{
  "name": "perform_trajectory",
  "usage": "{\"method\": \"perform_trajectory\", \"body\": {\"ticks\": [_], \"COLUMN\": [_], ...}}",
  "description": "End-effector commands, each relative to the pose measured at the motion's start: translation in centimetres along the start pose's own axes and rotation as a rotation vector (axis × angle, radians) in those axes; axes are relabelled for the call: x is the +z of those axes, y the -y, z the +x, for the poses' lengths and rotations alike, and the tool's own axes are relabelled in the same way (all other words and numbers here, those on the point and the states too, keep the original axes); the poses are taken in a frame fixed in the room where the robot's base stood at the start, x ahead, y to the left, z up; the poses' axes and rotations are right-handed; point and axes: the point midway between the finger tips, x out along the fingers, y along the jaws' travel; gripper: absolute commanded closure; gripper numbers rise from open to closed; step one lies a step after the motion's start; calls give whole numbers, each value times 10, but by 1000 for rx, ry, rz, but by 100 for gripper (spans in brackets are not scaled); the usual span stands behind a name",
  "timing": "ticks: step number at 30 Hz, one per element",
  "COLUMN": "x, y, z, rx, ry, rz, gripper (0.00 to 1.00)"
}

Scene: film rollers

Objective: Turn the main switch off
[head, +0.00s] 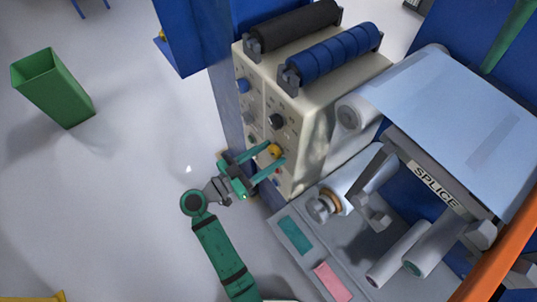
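A cream control panel (282,110) stands in the middle of the head view, with several knobs on its front face. A yellow knob (275,151) sits low on this face and is likely the main switch; its setting is too small to read. My gripper (276,152) points at the panel with its two green fingers spread. In the picture, one fingertip lies above-left of the yellow knob and the other below-right. I cannot tell whether the fingers touch it.
A black roller (292,26) and a blue roller (333,53) sit atop the panel. To the right is a web table marked SPLICE (435,185). Below it, a grey tray holds a teal pad (295,235) and a pink pad (332,281). A green bin (55,88) stands left on open floor.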

Motion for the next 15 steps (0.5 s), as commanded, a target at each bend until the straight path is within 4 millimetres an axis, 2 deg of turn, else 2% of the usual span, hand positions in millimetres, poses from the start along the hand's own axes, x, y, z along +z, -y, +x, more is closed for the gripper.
{"method": "perform_trajectory", "body": {"ticks": [1,3,4,15], "x": [0,0,0,0], "y": [0,0,0,0], "z": [0,0,0,0], "rx": [0,0,0,1], "ry": [0,0,0,0], "rz": [0,0,0,-50], "gripper": [63,80,83,83]}}
